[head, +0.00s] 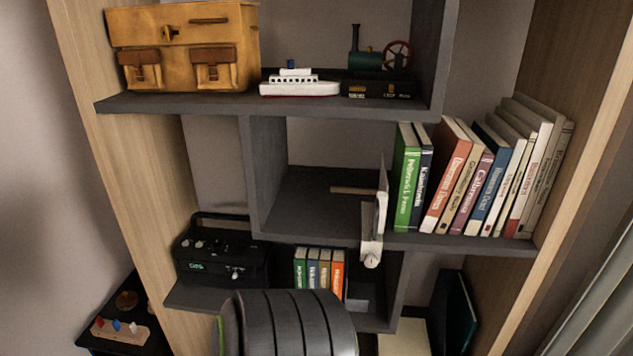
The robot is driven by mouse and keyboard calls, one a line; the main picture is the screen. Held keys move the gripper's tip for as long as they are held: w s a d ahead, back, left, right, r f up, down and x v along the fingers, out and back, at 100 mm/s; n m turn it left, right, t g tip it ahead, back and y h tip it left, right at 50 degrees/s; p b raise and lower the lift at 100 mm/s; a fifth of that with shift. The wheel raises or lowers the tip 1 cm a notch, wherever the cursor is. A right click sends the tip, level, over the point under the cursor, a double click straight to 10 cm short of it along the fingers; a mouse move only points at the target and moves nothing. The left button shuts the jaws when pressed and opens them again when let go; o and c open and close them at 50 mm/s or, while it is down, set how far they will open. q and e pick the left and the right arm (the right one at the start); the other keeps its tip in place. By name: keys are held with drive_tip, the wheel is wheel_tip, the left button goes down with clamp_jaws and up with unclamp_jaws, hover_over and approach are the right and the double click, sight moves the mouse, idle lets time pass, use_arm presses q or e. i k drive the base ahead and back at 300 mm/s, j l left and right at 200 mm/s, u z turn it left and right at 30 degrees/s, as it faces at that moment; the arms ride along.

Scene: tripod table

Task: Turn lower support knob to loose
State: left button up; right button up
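A pale upright plate (382,200) stands on the middle shelf beside the books, with a thin wooden rod reaching left from it. Below it a light metal bracket (371,235) hangs over the shelf's front edge, with a small round knob (372,261) at its lower end. This is the only support-like knob I can make out; I cannot tell whether it is tight or loose. Neither of my grippers shows in the head view. No tripod is recognizable here.
Books (470,180) fill the middle shelf's right side. A black box with small controls (222,250) sits lower left. Above are a tan bag (185,45) and a toy ship (298,84). A dark ribbed cylinder hides the bottom centre.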

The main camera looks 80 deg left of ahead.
sight(371, 260)
drive_tip(key=u, duration=2.05)
